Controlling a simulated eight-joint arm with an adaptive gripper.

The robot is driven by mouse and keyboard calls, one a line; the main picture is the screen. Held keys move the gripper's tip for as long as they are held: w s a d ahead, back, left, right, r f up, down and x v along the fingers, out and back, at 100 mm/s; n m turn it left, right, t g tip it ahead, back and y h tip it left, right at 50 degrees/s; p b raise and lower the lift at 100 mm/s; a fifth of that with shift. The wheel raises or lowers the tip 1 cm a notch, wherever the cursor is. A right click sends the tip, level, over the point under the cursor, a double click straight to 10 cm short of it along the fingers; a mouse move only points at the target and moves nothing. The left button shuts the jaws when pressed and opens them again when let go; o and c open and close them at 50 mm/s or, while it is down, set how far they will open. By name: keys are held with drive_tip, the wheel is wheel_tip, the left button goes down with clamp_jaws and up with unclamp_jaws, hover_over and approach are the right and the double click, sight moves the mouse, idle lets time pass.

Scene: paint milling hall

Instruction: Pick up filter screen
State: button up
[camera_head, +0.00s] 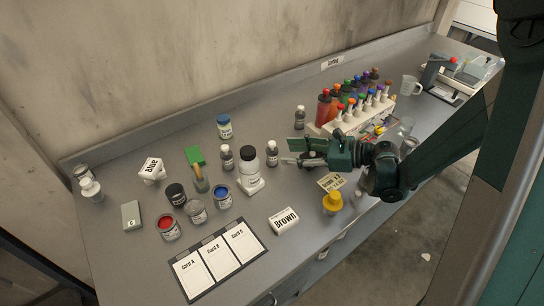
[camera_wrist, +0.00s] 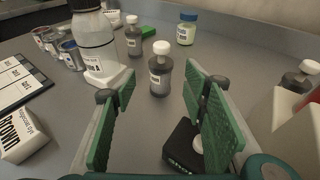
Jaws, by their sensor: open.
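I cannot pick out a filter screen for certain in either view. My gripper (camera_head: 298,152) is over the middle of the grey bench, and its green fingers stand apart in the wrist view (camera_wrist: 158,105) with nothing held between them. A small black block (camera_wrist: 180,150) with a pale round part lies low beside the right finger, partly hidden by it; I cannot tell what it is. A small grey bottle with a white cap (camera_wrist: 160,72) stands upright just beyond the fingertips, and it also shows left of my gripper in the head view (camera_head: 272,155).
A large black-capped bottle (camera_head: 248,168) stands left of my gripper. Open paint cans (camera_head: 167,229), a card panel (camera_head: 218,258) and a "Brown" block (camera_head: 284,220) are nearer the front left. A rack of colored bottles (camera_head: 350,118) stands behind my gripper. A yellow object (camera_head: 333,202) sits near the front edge.

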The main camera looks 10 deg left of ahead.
sight(272, 150)
drive_tip(key=shift+x, duration=1.3)
drive_tip(key=shift+b, duration=0.3)
drive_tip(key=shift+b+x, duration=0.75)
drive_tip(key=shift+x, duration=1.9)
drive_tip(key=shift+w+r, duration=0.1)
drive_tip(key=shift+r, duration=0.05)
drive_tip(key=c, duration=1.1)
